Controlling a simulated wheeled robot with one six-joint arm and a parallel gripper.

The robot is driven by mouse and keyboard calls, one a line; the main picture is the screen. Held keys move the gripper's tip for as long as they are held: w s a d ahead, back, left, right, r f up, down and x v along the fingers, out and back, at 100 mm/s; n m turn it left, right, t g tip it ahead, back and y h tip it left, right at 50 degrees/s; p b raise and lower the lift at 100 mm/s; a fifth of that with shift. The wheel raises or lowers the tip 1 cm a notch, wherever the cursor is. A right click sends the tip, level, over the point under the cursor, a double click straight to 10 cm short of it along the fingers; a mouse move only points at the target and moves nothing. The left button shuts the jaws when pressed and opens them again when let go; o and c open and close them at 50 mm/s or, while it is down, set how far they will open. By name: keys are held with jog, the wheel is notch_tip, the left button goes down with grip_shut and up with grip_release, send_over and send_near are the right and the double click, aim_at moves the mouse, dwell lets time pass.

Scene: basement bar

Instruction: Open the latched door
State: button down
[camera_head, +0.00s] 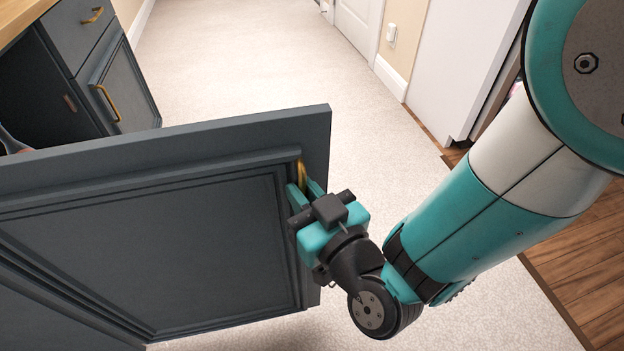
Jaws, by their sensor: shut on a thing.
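A dark blue-grey panelled cabinet door (150,250) fills the lower left and stands swung out from its cabinet. A brass handle (302,172) shows near the door's upper right edge. My teal gripper (303,192) is at that edge, its fingers shut around the handle. Most of the handle is hidden behind the fingers and the gripper body. No separate latch can be made out.
Another dark cabinet with a drawer (82,28) and a closed door (118,90) stands at upper left under a wooden countertop (20,15). Pale carpet (270,60) is clear beyond the door. A white door (357,25) and wood flooring (580,270) lie to the right.

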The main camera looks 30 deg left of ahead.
jog(key=shift+s, duration=0.15)
jog(key=c, duration=1.2)
grip_release()
jog(key=shift+a, duration=0.1)
